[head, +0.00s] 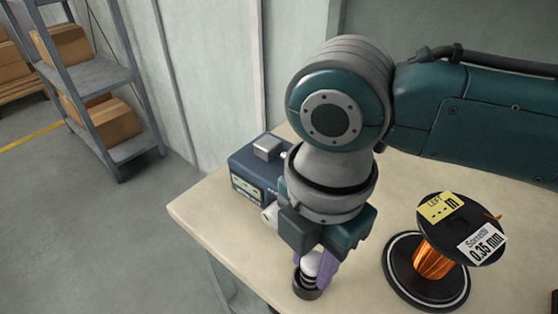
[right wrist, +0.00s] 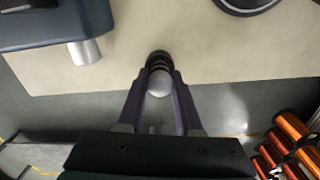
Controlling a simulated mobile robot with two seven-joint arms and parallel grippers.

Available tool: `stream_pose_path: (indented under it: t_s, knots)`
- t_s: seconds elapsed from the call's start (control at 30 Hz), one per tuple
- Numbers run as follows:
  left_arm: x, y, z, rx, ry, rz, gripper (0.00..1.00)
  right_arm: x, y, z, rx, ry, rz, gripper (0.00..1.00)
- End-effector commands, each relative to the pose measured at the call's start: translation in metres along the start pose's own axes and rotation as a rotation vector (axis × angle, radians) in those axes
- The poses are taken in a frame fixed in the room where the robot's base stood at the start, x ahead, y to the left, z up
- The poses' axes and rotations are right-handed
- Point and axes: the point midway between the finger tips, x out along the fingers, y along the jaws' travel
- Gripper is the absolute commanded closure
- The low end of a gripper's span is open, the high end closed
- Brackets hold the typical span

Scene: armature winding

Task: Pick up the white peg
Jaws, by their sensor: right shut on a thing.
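The white peg (head: 310,264) shows as a pale rounded piece with dark bands, at the table's front edge in the head view. Its lower part is at a short dark cup-like ring (head: 307,288); I cannot tell whether it sits inside. My right gripper (head: 318,270) points down with its purple fingers shut on the peg. In the right wrist view the peg's round white end (right wrist: 159,84) lies between the two fingers (right wrist: 159,92), with the dark ring (right wrist: 158,59) just beyond. My left gripper is not in view.
A blue box (head: 243,163) with a small display stands behind my right wrist; a silver cylinder (right wrist: 84,52) sticks out of it. A copper wire spool (head: 434,262) on a black base stands right of the gripper. Several orange and red spools (right wrist: 292,128) show at lower right.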

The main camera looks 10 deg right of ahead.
Motion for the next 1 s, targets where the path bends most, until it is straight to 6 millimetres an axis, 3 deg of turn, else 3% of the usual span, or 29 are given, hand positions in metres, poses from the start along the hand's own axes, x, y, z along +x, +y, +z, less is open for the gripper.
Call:
stream_pose_path:
  t_s: [0.17,0.6,0.8,1.0]
  knots:
    - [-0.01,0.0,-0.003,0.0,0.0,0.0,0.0,-0.031,0.001,0.0,-0.001,0.0,0.005,1.0]
    - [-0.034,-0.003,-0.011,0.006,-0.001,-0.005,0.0,-0.156,0.002,0.0,-0.001,0.001,0.007,1.0]
    - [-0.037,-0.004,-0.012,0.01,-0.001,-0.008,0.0,-0.185,0.001,0.0,0.0,0.001,0.003,1.0]
    - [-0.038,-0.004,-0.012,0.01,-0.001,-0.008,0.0,-0.193,0.0,0.0,0.001,0.001,0.001,1.0]
